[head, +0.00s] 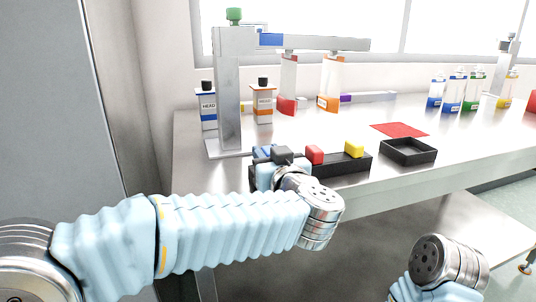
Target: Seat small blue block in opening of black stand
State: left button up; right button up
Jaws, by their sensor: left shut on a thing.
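The black stand (340,168) lies near the front edge of the bench, with a red block (314,154) and a yellow block (354,149) on it. My left gripper (274,156) is at the stand's left end, shut on the small blue block (262,152). Only a little of the blue block shows beside the dark finger. My wrist and gripper hide the left end of the stand, so I cannot tell whether the block is in an opening or above it. My right wrist shows at the lower right; its gripper is out of view.
A grey metal post (229,95) with a horizontal arm stands just behind the gripper. A shallow empty black tray (409,150) lies right of the stand. A red mat (400,130) lies behind the tray. Several bottles stand farther back. The bench is clear around the mat.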

pick_arm(q)
jog(key=shift+f, duration=0.2)
jog(key=o, duration=1.1)
jog(key=shift+v, duration=3.55)
